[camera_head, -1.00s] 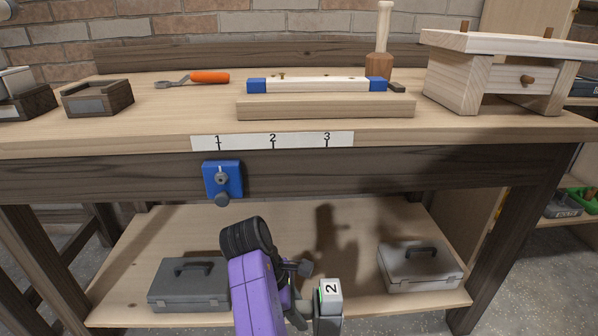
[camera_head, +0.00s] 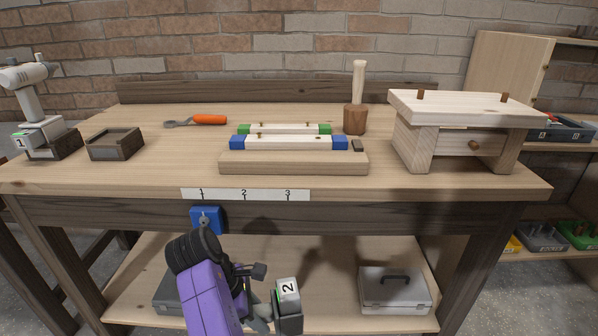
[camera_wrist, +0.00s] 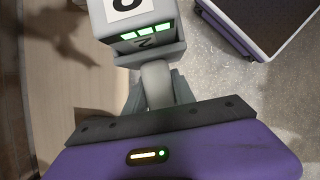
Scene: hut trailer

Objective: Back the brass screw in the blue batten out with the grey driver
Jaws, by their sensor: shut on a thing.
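The blue batten (camera_head: 289,143), pale wood with blue ends, lies on the bench behind a plain wooden block. A small brass-coloured spot near its left part (camera_head: 261,137) may be the screw; it is too small to be sure. My gripper (camera_head: 258,306) is low in front of the bench, shut on a grey driver (camera_head: 287,310) marked 2. In the wrist view the driver's grey handle (camera_wrist: 156,85) sits between my jaws, with its lit base (camera_wrist: 138,32) beyond. Its working end is hidden.
A green-ended batten (camera_head: 285,129) lies just behind. A second driver (camera_head: 38,132), marked 1, stands at far left beside a dark tray (camera_head: 115,146). A mallet (camera_head: 355,118) and wooden stand (camera_head: 415,140) are right. The front bench edge lies between my gripper and the battens.

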